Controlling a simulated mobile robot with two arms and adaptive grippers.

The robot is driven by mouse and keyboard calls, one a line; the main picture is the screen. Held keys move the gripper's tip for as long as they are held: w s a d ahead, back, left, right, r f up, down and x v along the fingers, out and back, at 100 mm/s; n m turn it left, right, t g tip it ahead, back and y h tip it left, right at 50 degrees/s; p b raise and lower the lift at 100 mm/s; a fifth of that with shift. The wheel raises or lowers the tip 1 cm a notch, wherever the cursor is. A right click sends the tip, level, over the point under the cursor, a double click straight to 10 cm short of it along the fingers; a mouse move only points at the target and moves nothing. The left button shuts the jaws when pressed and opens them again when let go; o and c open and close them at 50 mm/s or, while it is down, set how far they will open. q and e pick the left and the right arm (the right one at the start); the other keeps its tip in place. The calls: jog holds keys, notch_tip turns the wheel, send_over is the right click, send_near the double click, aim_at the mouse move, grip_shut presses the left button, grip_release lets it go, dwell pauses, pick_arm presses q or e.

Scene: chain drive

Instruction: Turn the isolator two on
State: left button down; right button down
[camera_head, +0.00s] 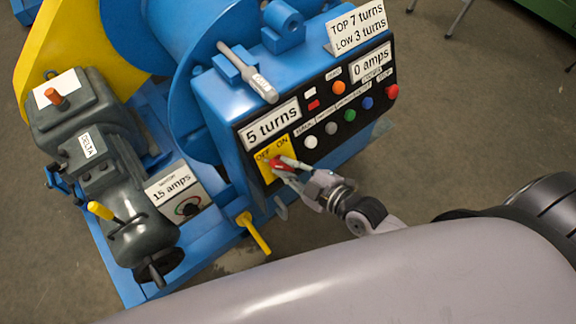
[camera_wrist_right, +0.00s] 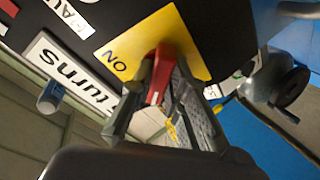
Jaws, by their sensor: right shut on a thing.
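The isolator is a red rotary handle (camera_head: 281,165) on a yellow plate (camera_head: 266,172) marked OFF and ON, on the black control panel below the "5 turns" label. My right gripper (camera_head: 283,170) is at the handle, its fingers shut on it. In the right wrist view the red handle (camera_wrist_right: 158,75) sits between the two fingers, in front of the yellow plate (camera_wrist_right: 150,45), with the word ON to its left. The fingers hide part of the plate, including the OFF word in that view. I cannot tell which isolator number this is. My left gripper is not in view.
Colored buttons (camera_head: 350,115) line the panel to the right. A grey-handled lever (camera_head: 250,75) stands above it. A grey motor (camera_head: 100,150) and a "15 amps" box (camera_head: 172,190) are to the left. A yellow handle (camera_head: 254,234) sticks out below the panel.

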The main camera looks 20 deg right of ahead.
dwell(0.3)
jog(key=m+p, duration=0.1)
jog(key=m, duration=0.1)
jog(key=m+p, duration=0.2)
jog(key=shift+a+r+m+t+h, duration=0.1)
jog(key=shift+r+m+t+h, duration=0.05)
jog(key=shift+m+t+h, duration=0.2)
jog(key=m+h+p, duration=0.1)
jog(key=m+p, duration=0.2)
jog(key=m, duration=0.2)
jog(key=shift+s+a+t, duration=0.1)
jog(key=shift+t, duration=0.25)
jog(key=m+h+p, duration=0.1)
jog(key=m, duration=0.2)
jog(key=m+p, duration=0.2)
jog(key=m, duration=0.1)
jog(key=shift+a+h, duration=0.1)
jog(key=shift+h, duration=0.25)
jog(key=shift+a+m+h+p, duration=0.1)
jog(key=shift+m+h+p, duration=0.3)
jog(key=shift+m+p, duration=1.35)
jog(key=shift+m+b, duration=0.45)
jog(key=shift+m, duration=0.25)
jog(key=c, duration=1.6)
grip_release()
jog(key=shift+o, duration=0.2)
